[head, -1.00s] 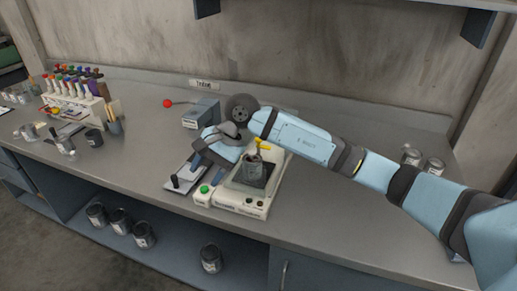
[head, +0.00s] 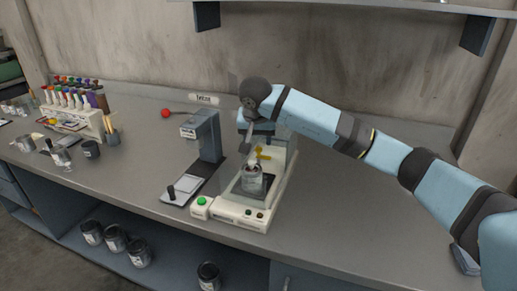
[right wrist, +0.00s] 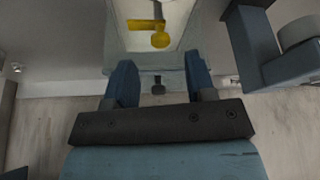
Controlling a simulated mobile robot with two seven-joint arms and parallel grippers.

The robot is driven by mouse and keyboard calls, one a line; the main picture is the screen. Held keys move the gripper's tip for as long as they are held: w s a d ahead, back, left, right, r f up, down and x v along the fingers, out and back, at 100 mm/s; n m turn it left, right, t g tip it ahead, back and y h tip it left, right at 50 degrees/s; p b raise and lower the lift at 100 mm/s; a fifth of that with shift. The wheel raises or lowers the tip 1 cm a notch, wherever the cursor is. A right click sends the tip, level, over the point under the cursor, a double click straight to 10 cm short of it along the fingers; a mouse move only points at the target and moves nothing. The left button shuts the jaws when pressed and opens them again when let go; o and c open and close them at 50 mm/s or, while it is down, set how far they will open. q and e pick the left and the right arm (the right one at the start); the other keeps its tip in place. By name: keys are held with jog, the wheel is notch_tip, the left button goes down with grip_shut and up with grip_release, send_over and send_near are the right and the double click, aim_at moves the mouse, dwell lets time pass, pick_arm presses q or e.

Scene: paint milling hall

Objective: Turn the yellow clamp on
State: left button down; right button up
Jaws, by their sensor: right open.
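The yellow clamp (head: 263,154) sits on the upright of a cream mixing machine (head: 240,216), above a small metal can (head: 252,180) on its dark plate. In the right wrist view the clamp (right wrist: 159,39) shows as a yellow bar with a rounded knob, just beyond the fingertips. My right gripper (right wrist: 160,75) is open and empty, its two blue fingers apart and pointing toward the clamp without visibly touching it. In the head view my right wrist covers the machine's top and mostly hides the fingers. My left gripper is not in view.
A rack of coloured bottles (head: 75,118) stands far left. The bench right of the machine is clear.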

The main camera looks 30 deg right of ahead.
aim_at(259, 148)
jog(key=x, duration=0.5)
jog(key=shift+w, duration=0.1)
jog(key=c, duration=0.9)
